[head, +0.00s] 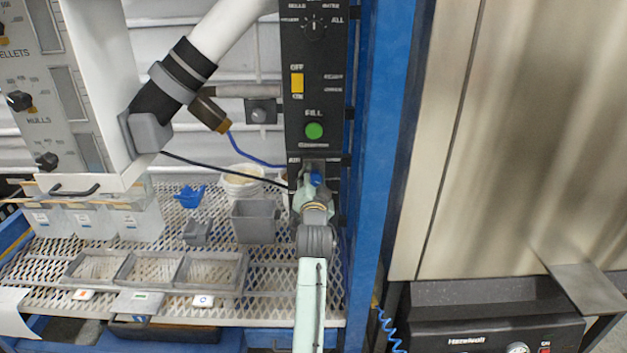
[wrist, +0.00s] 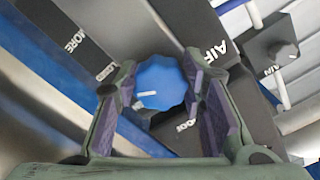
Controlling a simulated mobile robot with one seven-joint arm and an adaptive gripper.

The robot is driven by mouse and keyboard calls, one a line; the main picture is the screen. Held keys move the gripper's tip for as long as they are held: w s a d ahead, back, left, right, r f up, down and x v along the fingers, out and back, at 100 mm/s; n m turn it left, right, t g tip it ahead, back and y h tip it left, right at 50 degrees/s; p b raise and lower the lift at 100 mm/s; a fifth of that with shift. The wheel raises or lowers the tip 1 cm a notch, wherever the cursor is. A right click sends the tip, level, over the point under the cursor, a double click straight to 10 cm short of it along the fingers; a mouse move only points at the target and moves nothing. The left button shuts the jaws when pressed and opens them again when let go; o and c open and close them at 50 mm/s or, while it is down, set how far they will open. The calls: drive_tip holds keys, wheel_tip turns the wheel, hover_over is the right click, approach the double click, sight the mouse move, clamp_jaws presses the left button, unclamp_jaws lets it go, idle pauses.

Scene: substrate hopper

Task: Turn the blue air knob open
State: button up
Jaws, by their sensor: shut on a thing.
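The blue air knob (wrist: 162,84) is a scalloped round knob on the dark panel, near the printed word "AIR". Its white pointer line points to the left and slightly down in the wrist view. My gripper (wrist: 161,92) is shut on the knob, with one purple-padded finger on each side of it. In the head view the knob (head: 316,179) shows as a small blue spot at the foot of the black control panel (head: 313,100). My arm comes up from below and hides part of the panel around it.
A green FILL button (head: 314,131) and a yellow switch (head: 297,83) sit above the knob. A blue post (head: 372,150) stands close to the right. Grey bins (head: 255,221) and a blue scoop (head: 190,196) lie on the mesh shelf to the left.

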drive_tip(key=n, duration=0.3)
drive_tip(key=shift+n, duration=0.4)
drive_tip(key=n, duration=0.3)
drive_tip(key=shift+d+n, duration=0.1)
drive_tip(key=shift+n, duration=0.2)
drive_tip(key=n, duration=0.3)
drive_tip(key=shift+n+b, duration=0.3)
drive_tip(key=shift+n, duration=1.8)
drive_tip(key=o, duration=1.2)
